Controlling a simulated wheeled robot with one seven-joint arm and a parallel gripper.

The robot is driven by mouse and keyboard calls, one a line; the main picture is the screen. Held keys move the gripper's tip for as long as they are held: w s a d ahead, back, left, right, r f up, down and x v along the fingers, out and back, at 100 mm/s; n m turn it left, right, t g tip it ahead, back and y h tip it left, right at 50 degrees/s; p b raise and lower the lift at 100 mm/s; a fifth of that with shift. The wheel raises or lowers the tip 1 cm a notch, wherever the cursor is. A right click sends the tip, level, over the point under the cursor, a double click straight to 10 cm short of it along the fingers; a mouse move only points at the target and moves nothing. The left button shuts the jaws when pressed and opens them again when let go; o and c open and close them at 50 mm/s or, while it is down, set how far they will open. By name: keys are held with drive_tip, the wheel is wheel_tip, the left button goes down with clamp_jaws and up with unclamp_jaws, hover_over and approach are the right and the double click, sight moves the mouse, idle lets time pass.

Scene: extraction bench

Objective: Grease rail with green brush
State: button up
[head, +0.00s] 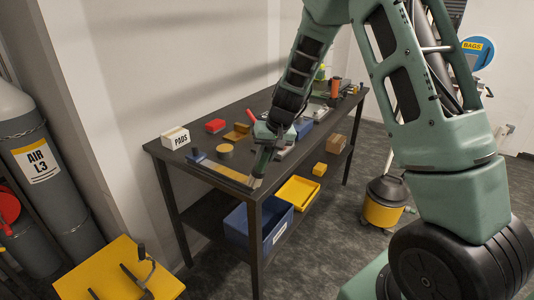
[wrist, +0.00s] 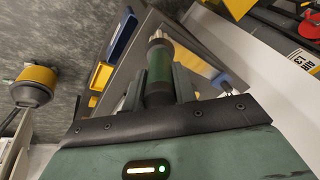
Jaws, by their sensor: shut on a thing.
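My gripper (head: 264,160) is over the front edge of the dark bench, pointing down. In the wrist view its two fingers (wrist: 160,85) are shut on the green handle of the brush (wrist: 158,72). The brush has a dark collar, and its far end is near the bench edge; I cannot tell whether it touches anything. A long pale strip, apparently the rail (head: 226,172), lies along the bench's front edge, left of my gripper. It also shows beside the brush in the wrist view (wrist: 195,64). A small blue piece (head: 196,156) stands at its left end.
The bench (head: 166,150) also holds a white PADS box (head: 175,138), a red box (head: 215,126) and a round tan tin (head: 225,150). Below are a blue bin (head: 240,222) and yellow tray (head: 298,192). A yellow vacuum (head: 383,213) stands right; gas cylinders (head: 40,160) stand left.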

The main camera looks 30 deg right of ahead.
wheel_tip(320, 180, up, 9)
drive_tip(key=p, duration=0.5)
drive_tip(key=shift+f, duration=0.25)
idle(0.5)
drive_tip(key=shift+f+b, duration=0.5)
drive_tip(key=shift+r, duration=0.1)
